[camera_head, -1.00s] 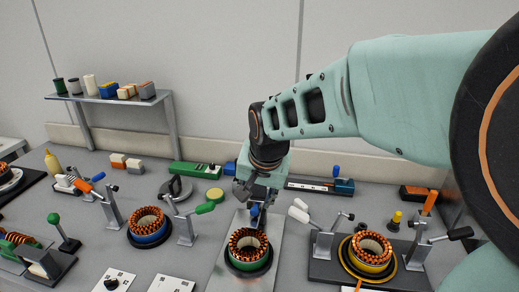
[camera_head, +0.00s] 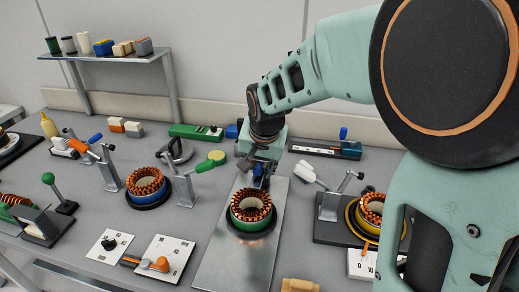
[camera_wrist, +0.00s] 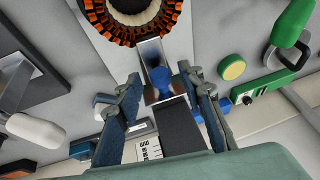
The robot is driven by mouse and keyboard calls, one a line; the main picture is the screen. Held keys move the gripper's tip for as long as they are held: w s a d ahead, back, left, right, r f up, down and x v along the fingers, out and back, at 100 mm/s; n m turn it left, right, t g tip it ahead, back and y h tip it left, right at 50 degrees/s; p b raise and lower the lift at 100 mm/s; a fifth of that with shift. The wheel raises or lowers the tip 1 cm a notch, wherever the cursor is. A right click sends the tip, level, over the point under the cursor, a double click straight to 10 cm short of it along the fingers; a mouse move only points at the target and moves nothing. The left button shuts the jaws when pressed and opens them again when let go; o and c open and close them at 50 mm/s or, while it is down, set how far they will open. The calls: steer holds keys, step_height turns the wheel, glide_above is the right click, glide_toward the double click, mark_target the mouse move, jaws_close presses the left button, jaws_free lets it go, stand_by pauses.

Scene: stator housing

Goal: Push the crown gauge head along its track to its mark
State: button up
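A blue knob-like head (camera_wrist: 160,78) on a metal strip lies between my fingers in the wrist view. I take it to be the crown gauge head; a dark bar (camera_wrist: 180,132) behind it may be its track. No mark can be made out. My gripper (camera_wrist: 160,82) has its fingers apart, one on each side of the blue head. I cannot tell whether either touches it. In the head view my gripper (camera_head: 260,172) points down just behind the green-based stator (camera_head: 250,222), and a bit of blue shows under it. The stator's copper ring (camera_wrist: 128,22) is at the top of the wrist view.
The stator stands on a metal plate (camera_head: 225,265). A white-handled clamp (camera_head: 328,200) is to the right and a green-handled clamp (camera_head: 187,185) to the left. A blue-ringed stator (camera_head: 150,193), a rail gauge (camera_head: 318,148) and a green device (camera_head: 190,132) are also near.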

mark_target(258, 170)
steer(key=shift+f, duration=0.1)
steer(key=shift+c, duration=0.4)
jaws_close()
step_height(258, 170, up, 8)
steer(key=p, duration=0.4)
steer(key=shift+w+a+f, duration=0.1)
steer(key=shift+w+f, duration=0.05)
steer(key=shift+f, duration=0.05)
steer(key=shift+c, duration=0.2)
jaws_free()
steer(key=shift+r, duration=0.1)
steer(key=shift+o, duration=0.6)
